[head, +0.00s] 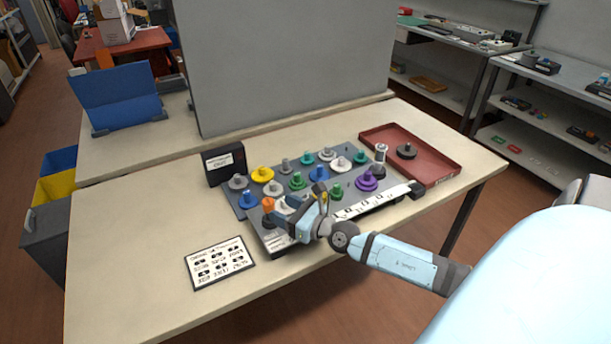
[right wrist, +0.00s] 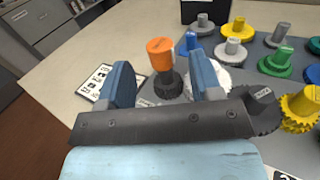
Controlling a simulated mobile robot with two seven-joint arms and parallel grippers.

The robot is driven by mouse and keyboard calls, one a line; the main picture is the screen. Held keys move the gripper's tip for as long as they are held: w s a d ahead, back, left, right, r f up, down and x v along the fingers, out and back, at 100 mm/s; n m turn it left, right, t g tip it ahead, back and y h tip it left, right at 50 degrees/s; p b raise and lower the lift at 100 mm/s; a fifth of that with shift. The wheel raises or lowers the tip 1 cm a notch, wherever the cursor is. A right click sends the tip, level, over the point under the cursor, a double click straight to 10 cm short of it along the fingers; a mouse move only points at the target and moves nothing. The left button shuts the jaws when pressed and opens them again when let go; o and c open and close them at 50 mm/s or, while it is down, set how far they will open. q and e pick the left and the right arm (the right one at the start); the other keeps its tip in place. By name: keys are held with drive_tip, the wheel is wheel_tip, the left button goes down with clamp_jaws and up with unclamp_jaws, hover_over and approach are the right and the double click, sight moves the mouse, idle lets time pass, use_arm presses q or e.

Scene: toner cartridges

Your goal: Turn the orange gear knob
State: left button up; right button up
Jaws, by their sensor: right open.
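The orange gear knob (head: 268,204) stands upright at the front left corner of the grey gear board (head: 270,245). In the right wrist view the orange knob (right wrist: 160,54) is a cylinder above a dark toothed gear. My right gripper (head: 283,222) reaches in low over the board's front left. In the right wrist view its two blue fingers (right wrist: 163,80) are open, with the orange knob showing in the gap between them. I see no contact with it. My left gripper is not in view.
A white gear (right wrist: 208,78) and a blue gear knob (head: 249,199) stand close to the orange one. Several other coloured gears fill the board. A label card (head: 219,264) lies at front left. A red tray (head: 440,168) with a dark gear is at right.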

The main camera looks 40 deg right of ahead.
drive_tip(key=b+v, duration=0.1)
drive_tip(key=v, duration=0.6)
idle(0.4)
